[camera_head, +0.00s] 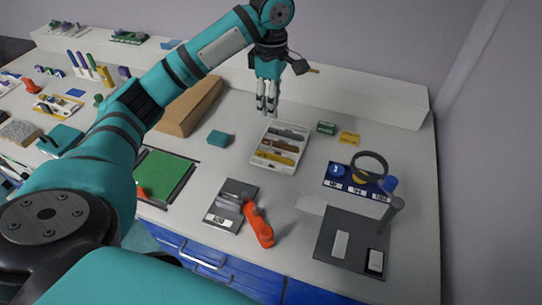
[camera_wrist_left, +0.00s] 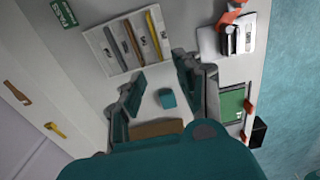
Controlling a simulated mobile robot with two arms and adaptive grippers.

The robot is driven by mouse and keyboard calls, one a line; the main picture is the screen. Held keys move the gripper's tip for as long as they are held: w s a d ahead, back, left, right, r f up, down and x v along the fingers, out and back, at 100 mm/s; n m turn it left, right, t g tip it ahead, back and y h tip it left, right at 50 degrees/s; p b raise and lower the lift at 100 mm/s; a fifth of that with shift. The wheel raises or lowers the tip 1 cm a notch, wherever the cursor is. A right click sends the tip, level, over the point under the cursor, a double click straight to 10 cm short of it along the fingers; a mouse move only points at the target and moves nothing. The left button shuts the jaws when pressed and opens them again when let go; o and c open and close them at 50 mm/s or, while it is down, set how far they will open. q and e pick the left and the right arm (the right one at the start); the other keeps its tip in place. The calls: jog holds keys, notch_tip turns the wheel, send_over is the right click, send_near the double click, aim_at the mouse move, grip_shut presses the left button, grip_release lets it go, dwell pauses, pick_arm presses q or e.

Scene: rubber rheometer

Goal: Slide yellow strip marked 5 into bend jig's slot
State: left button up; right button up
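A yellow strip (camera_head: 275,158) lies at the near end of a pale tray (camera_head: 259,163), beside brown and grey strips. In the left wrist view the yellow strip (camera_wrist_left: 153,34) is at the right end of the tray. Its number is too small to read. My left gripper (camera_head: 266,109) hangs above the table just behind the tray, fingers pointing down. In the left wrist view its fingers (camera_wrist_left: 156,84) are spread apart with nothing between them. A grey plate with an orange handle (camera_head: 259,225) stands in front of the tray; I cannot tell whether it is the bend jig.
A teal block (camera_head: 219,139) lies left of the tray, and a brown block (camera_head: 190,105) lies behind it. A green mat (camera_head: 165,175) is at the left. A dark blue stand (camera_head: 343,188) with a ring and a dark grey base (camera_head: 335,258) are at the right.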

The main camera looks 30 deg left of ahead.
pick_arm(q)
notch_tip(320, 180, down, 3)
jog(key=w+b, duration=0.1)
jog(key=w, duration=0.1)
send_over(274, 155)
notch_tip(274, 155, down, 10)
jog(key=shift+r+p, duration=0.1)
jog(key=shift+p, duration=0.2)
jog(key=shift+f, duration=0.6)
notch_tip(274, 155, down, 4)
jog(key=shift+f+p, duration=0.1)
jog(key=shift+p, duration=0.35)
jog(key=shift+f, duration=0.5)
grip_shut()
pick_arm(e)
jog(key=shift+s+f, duration=0.2)
jog(key=shift+s, duration=0.3)
